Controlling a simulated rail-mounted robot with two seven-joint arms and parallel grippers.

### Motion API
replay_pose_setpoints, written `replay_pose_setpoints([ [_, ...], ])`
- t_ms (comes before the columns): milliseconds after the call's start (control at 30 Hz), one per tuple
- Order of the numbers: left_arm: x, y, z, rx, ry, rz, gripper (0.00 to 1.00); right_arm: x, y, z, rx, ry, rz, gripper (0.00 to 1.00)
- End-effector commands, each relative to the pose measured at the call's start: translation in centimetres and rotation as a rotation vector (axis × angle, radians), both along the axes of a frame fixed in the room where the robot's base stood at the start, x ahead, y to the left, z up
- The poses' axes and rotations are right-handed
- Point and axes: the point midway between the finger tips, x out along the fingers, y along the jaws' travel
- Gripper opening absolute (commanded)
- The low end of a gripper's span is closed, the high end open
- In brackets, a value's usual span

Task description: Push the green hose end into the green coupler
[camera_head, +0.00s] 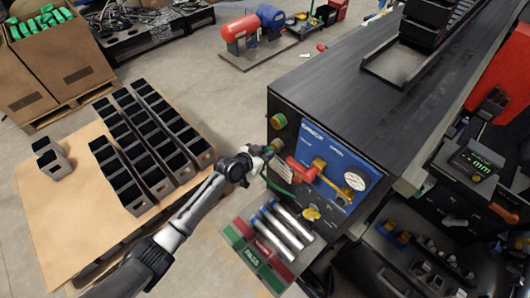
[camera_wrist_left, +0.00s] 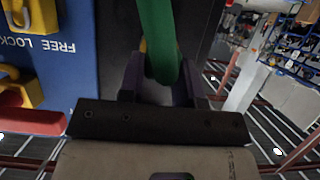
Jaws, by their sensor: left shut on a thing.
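My left gripper (camera_head: 268,152) is at the front face of the dark bench, beside the blue panel. It is shut on the green hose (camera_wrist_left: 158,40), which runs up between its fingers in the left wrist view. In the head view a bit of green (camera_head: 275,145) shows at the fingertips. A round green and brass fitting (camera_head: 278,121), which looks like the green coupler, sits on the bench face just above the gripper. My right gripper is not in view.
The blue panel (camera_head: 343,160) carries a red handle (camera_head: 301,170) and yellow parts close right of the gripper.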

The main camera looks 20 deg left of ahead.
Motion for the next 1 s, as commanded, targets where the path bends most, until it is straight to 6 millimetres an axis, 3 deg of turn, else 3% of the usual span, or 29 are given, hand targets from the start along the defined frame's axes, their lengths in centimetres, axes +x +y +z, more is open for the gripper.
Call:
replay_pose_setpoints([
  [133, 0.0, 0.0, 0.0, 0.0, 0.0, 0.0, 0.03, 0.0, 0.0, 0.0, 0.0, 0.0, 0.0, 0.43],
  [1000, -1.6, 0.8, 0.1, 0.0, -0.001, 0.0, 0.03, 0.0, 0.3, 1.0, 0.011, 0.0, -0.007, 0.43],
])
